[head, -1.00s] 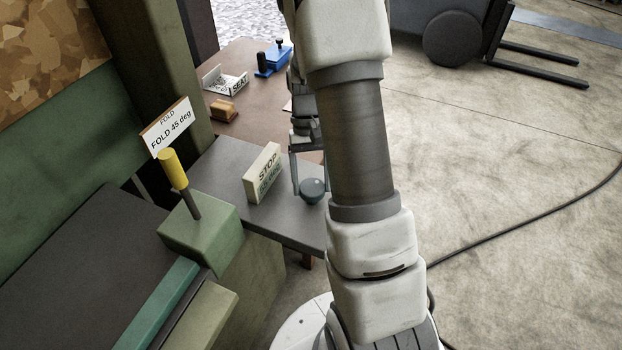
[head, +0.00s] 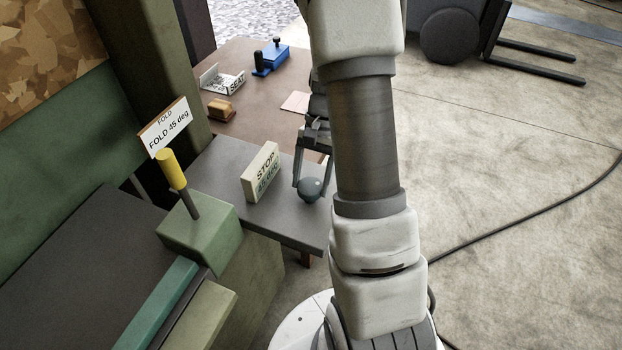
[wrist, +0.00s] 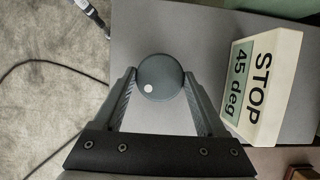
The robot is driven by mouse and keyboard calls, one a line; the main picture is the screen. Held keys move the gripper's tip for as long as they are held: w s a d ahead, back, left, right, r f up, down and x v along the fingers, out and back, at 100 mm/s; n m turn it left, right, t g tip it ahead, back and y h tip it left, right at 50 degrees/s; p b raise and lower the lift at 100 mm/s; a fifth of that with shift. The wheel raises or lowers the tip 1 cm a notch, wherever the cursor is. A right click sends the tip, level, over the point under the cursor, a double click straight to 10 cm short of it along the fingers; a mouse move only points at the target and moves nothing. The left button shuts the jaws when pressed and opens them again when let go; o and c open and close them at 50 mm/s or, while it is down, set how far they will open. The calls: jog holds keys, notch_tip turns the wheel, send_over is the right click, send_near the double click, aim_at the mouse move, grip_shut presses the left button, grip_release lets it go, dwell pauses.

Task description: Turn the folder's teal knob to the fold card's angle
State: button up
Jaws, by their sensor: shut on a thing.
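The fold card (head: 168,128) reads "FOLD 45 deg". A cream block (head: 260,172) beside the knob reads "STOP 45 deg", also legible in the wrist view (wrist: 262,80).
A yellow-handled lever (head: 173,170) stands on a green box left of the plate. Open floor lies to the right.

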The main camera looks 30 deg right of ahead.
dwell(0.3)
jog(key=o, duration=1.3)
jog(key=v, duration=1.7)
jog(key=shift+d+r+p, duration=0.15)
jog(key=shift+p, duration=0.2)
